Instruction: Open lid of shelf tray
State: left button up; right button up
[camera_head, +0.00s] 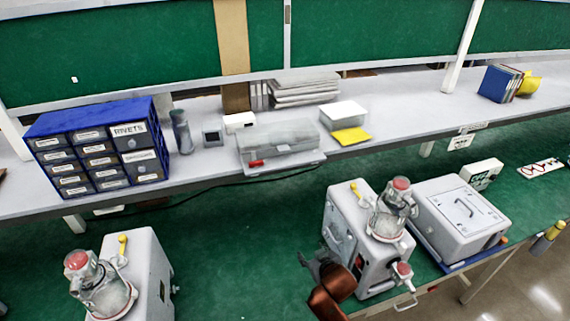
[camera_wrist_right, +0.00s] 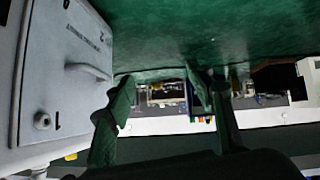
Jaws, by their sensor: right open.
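The shelf tray (camera_head: 310,161) stands on the grey shelf at the middle of the head view. Its translucent lid (camera_head: 278,138) lies over it, and a small red item (camera_head: 256,163) shows at its front left. My right gripper (camera_head: 318,262) is low in the head view, below the shelf and left of the middle pump unit, well apart from the tray. In the right wrist view its two fingers (camera_wrist_right: 160,95) are spread with nothing between them. My left gripper is in neither view.
A pump unit (camera_head: 342,235) stands close right of my right gripper, and its white side (camera_wrist_right: 62,75) fills the left of the wrist view. Another pump unit (camera_head: 150,270) is at lower left. A blue drawer cabinet (camera_head: 100,118) and yellow pad (camera_head: 351,136) flank the tray.

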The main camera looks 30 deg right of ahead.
jog(key=w+d+r+t, duration=0.1)
jog(key=w+r+t, duration=0.2)
jog(key=w+r, duration=0.75)
jog(key=m+t+h, duration=0.1)
jog(key=t, duration=0.3)
send_near(278, 137)
jog(key=s+f, duration=0.3)
jog(key=s, duration=0.1)
jog(key=shift+t, duration=0.3)
jog(key=x, duration=0.7)
jog(key=shift+p, duration=0.35)
jog(key=shift+w+d, duration=0.1)
jog(key=shift+w, duration=0.45)
jog(key=shift+c, duration=0.7)
grip_shut()
